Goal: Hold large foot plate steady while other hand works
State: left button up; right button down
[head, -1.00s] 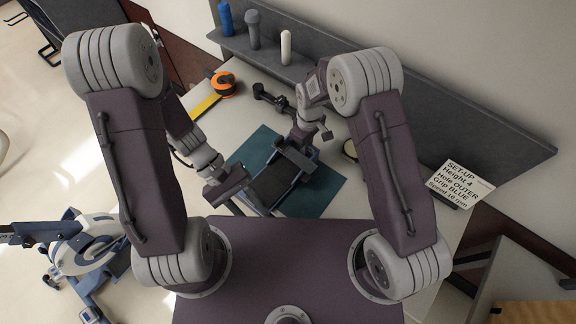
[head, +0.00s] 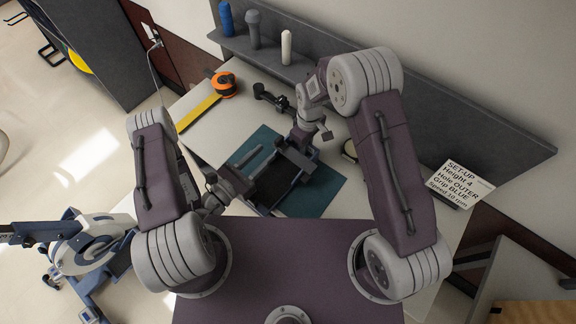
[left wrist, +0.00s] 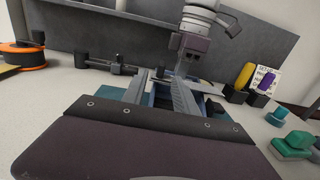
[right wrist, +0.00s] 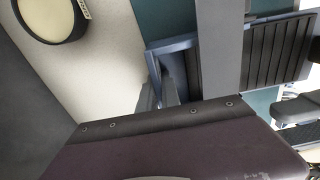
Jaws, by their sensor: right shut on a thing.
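The large foot plate (head: 284,184), a dark ribbed plate in a blue-grey frame, lies on a teal mat (head: 325,190) on the table. Its ribbed face also shows at the upper right of the right wrist view (right wrist: 277,50). My right gripper (head: 299,151) is shut on the far end of the foot plate; the grip itself is mostly hidden in the head view. My left gripper (head: 257,161) is open, its two fingers apart, over the near left side of the plate. Its spread fingers also show in the left wrist view (left wrist: 160,92), with nothing seen held between them.
An orange tape measure (head: 224,84) with a yellow strip lies at the far left of the table. A black clamp-like bar (head: 272,98) lies behind the mat. Blue, grey and white rods stand on the back shelf. A set-up card (head: 461,184) is at right. The stepper (head: 88,247) stands lower left.

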aim_at(283, 137)
pick_arm(q)
jog(key=x, duration=1)
jog(key=shift+w+d, duration=0.2)
jog(key=shift+d, duration=0.15)
grip_shut()
jog(key=shift+w+a, duration=1.4)
jog(key=shift+a, duration=0.3)
grip_release()
jog(key=shift+v, duration=3)
